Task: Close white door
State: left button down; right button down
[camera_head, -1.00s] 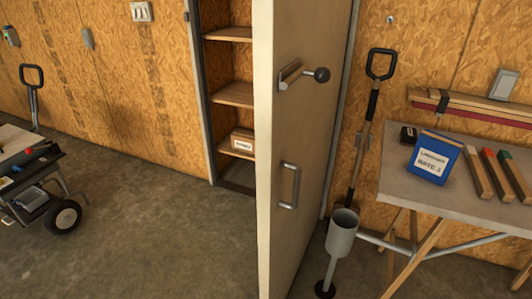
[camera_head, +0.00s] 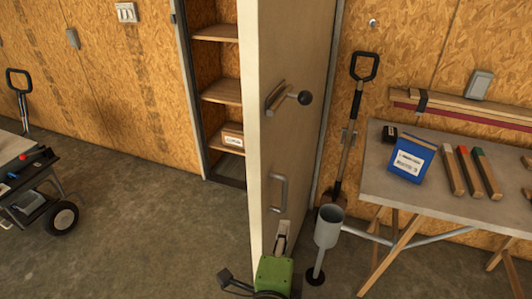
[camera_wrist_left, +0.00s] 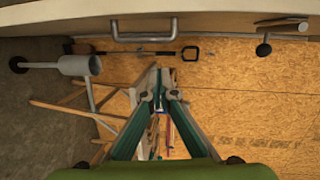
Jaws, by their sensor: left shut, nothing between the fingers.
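The white door (camera_head: 297,130) stands wide open, its edge toward me, beside the tall cupboard with shelves (camera_head: 222,95). Its face shows a lever with a dark round knob (camera_head: 304,97) and, below it, a grey pull handle (camera_head: 279,193). My left gripper (camera_head: 283,228) is low in front of the door face, below the pull handle, shut and empty. In the left wrist view the fingers (camera_wrist_left: 159,75) meet at the tips, with the door (camera_wrist_left: 75,27) and pull handle (camera_wrist_left: 143,38) across the top. I cannot tell whether the gripper touches the door. My right gripper is not in view.
A workbench (camera_head: 440,188) with a blue box (camera_head: 410,158) and wooden pieces stands right of the door. A grey cup on a stand (camera_head: 327,228) and a shovel (camera_head: 352,125) are close to the door. A cart (camera_head: 35,185) is at left. The concrete floor between is clear.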

aim_at(265, 167)
pick_arm(q)
notch_tip(265, 167, up, 11)
jog(key=s+a+t, duration=0.2)
jog(key=w+a+p, duration=0.1)
jog(key=w+p, duration=0.1)
jog(key=w, duration=0.1)
jog(key=w+p, duration=0.2)
jog(key=w, duration=0.2)
jog(key=w+a+p, duration=0.1)
jog(key=w+p, duration=0.1)
jog(key=w, duration=0.2)
jog(key=shift+w+a+f, duration=0.2)
jog(key=shift+w+a, duration=0.05)
jog(key=shift+a, duration=0.1)
jog(key=shift+d, duration=0.1)
